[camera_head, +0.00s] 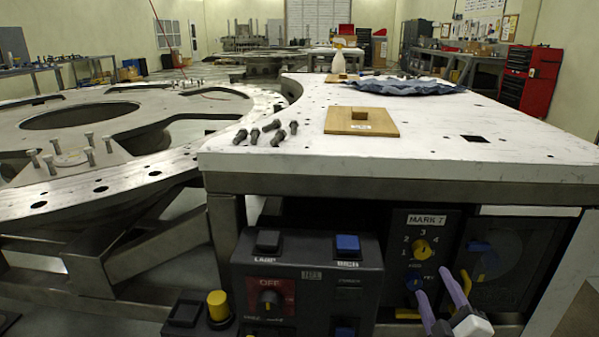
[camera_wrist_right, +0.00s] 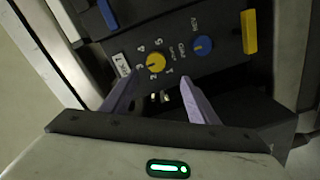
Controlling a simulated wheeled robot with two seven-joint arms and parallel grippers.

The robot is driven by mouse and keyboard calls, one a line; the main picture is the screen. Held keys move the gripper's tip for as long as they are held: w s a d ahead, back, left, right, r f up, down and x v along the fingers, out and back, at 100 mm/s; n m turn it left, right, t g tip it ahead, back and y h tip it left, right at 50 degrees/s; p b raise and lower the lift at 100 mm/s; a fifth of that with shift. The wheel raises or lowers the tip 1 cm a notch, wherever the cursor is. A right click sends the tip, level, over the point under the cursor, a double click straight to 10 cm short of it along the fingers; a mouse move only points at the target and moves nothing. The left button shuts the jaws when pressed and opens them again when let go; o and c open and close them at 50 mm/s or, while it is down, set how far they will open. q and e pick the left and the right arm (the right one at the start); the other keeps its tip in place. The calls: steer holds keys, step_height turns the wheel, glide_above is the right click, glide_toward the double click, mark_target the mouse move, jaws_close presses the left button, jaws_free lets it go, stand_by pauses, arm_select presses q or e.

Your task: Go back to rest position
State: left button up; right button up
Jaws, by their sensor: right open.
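My right gripper (camera_head: 445,296) is at the lower right of the head view, in front of the dark MARK 7 panel (camera_head: 449,222) below the table edge. Its two purple fingers are apart with nothing between them. In the right wrist view the open fingers (camera_wrist_right: 158,97) point at the panel, with a yellow knob (camera_wrist_right: 155,62) and a blue knob (camera_wrist_right: 202,45) beyond the tips. In the head view the yellow knob (camera_head: 420,248) is above the blue knob (camera_head: 414,283), close to the left finger. I cannot tell whether a finger touches the panel. My left gripper is not in view.
A control box (camera_head: 308,285) with a red OFF dial stands left of the panel. Above is the white table (camera_head: 470,130) with several bolts (camera_head: 278,137), a wooden block (camera_head: 361,122) and a blue cloth (camera_head: 395,85). A large turret plate (camera_head: 120,185) lies left.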

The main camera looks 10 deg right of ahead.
steer(key=s+a+f+m+g+y, duration=0.35)
steer(key=s+a+f, duration=0.45)
steer(key=s+a, duration=0.35)
steer(key=s+a+f+m+g+y, duration=0.35)
steer(key=s+a+f, duration=0.45)
steer(key=s+a, duration=0.3)
arm_select(q)
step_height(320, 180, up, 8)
steer(key=p, duration=1.2)
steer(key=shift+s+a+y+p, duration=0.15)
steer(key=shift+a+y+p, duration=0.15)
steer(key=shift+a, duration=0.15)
arm_select(e)
step_height(320, 180, up, 8)
steer(key=s+g, duration=0.1)
steer(key=s, duration=0.2)
steer(key=shift+d+r+g, duration=0.15)
steer(key=shift+d+g, duration=0.15)
